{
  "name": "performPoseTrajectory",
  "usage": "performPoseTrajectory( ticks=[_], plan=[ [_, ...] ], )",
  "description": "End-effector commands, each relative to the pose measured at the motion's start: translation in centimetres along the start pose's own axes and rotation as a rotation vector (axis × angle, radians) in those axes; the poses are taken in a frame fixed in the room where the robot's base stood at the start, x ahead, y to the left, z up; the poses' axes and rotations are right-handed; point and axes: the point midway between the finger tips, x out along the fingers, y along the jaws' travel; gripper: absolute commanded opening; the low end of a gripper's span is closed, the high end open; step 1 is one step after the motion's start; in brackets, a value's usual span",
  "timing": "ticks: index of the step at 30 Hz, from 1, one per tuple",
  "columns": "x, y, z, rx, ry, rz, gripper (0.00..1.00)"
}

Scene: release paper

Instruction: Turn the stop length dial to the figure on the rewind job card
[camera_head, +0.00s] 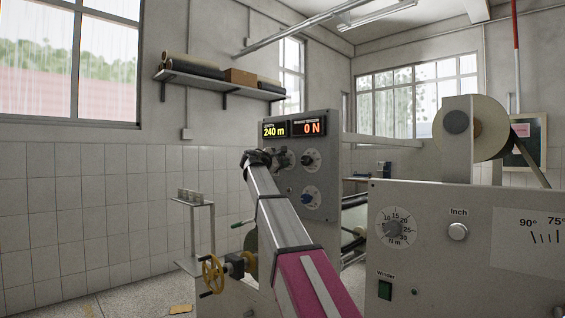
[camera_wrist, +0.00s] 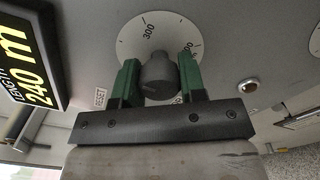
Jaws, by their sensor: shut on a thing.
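The stop length dial shows in the wrist view as a dark grey knob (camera_wrist: 156,78) on a white scale disc (camera_wrist: 146,28) with the figure 300 readable; other figures are partly hidden by the fingers. My gripper (camera_wrist: 159,70) has its green fingers on either side of the knob, shut on it. In the head view my gripper (camera_head: 262,158) is at the left of the grey panel (camera_head: 325,135) and hides the dial. The length display (camera_head: 274,131) reads 240 m, also in the wrist view (camera_wrist: 27,52). I cannot make out a rewind job card.
A RESET label (camera_wrist: 100,98) is beside the dial. A yellow handwheel (camera_head: 212,274) stands below left. A grey machine cabinet (camera_head: 450,260) fills the right.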

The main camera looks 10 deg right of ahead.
Motion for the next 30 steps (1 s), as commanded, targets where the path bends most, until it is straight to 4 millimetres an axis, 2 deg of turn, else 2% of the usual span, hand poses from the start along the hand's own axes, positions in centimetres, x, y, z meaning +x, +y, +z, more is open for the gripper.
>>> performPoseTrajectory(
  ticks=[13, 14, 15, 16, 25, 30],
  plan=[
    [-0.1, -0.1, -0.1, -0.008, 0.002, -0.001, 0.14],
    [-0.1, -0.1, -0.1, -0.007, 0.002, -0.001, 0.48],
    [0.0, -0.1, -0.1, -0.007, 0.001, -0.001, 0.61],
    [0.0, -0.1, -0.1, -0.007, 0.001, -0.001, 0.63],
    [-0.2, -0.1, 0.0, -0.007, 0.001, 0.0, 0.63],
    [-1.9, -0.1, 0.0, -0.007, 0.001, 0.0, 0.63]
  ],
)
